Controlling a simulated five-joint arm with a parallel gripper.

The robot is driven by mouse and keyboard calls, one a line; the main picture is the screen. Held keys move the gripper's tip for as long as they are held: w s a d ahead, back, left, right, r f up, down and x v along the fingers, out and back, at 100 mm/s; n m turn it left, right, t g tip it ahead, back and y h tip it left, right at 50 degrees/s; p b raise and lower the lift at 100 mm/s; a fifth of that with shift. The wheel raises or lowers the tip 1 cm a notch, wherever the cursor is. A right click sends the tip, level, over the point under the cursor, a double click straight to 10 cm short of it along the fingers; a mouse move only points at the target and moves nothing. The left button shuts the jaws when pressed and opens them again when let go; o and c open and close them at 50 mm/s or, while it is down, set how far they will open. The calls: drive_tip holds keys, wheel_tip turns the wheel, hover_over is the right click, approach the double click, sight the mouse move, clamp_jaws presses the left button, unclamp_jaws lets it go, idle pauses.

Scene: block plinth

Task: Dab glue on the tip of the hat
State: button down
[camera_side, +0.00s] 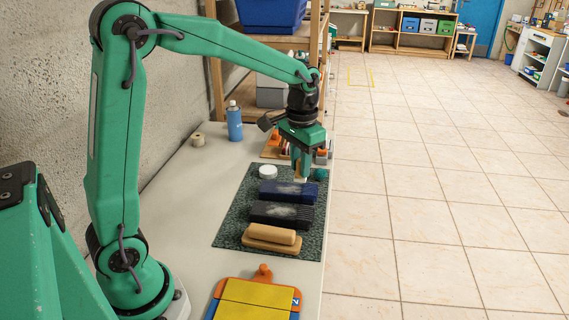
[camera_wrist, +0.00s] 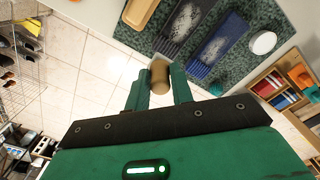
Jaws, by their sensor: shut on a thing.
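My gripper (camera_side: 301,172) hangs over the far right part of the dark green speckled mat (camera_side: 232,225). In the wrist view its fingers are closed on a tan cylinder (camera_wrist: 160,78); what it is I cannot tell. In the side view a pale tip shows below the fingers. A blue block (camera_side: 285,192) and a dark grey block (camera_side: 280,214), both with white smears, lie on the mat, with a tan wooden piece (camera_side: 270,237) nearer. A white round item (camera_side: 267,171) lies at the mat's far side. I cannot pick out a hat or glue for certain.
A blue bottle (camera_side: 234,122) and a tape roll (camera_side: 198,139) stand on the bench behind the mat. A yellow board with orange edging (camera_side: 252,298) lies at the near end. Shelving (camera_side: 216,90) rises behind. The bench edge and open floor are on the right.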

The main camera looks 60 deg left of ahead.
drive_tip(key=a+f, duration=0.2)
drive_tip(key=a, duration=0.6)
drive_tip(key=a+f, duration=0.3)
drive_tip(key=a, duration=0.4)
drive_tip(key=shift+s+a, duration=0.15)
drive_tip(key=shift+a, duration=0.2)
drive_tip(key=shift+f, duration=0.15)
drive_tip(key=shift+f, duration=3.45)
drive_tip(key=shift+w+a+f, duration=0.4)
drive_tip(key=shift+f, duration=0.1)
drive_tip(key=shift+w+a, duration=1.05)
drive_tip(key=shift+a, duration=0.05)
drive_tip(key=shift+s+d, duration=1.5)
drive_tip(key=shift+d, duration=0.1)
wheel_tip(320, 180, up, 8)
drive_tip(key=shift+w, duration=0.1)
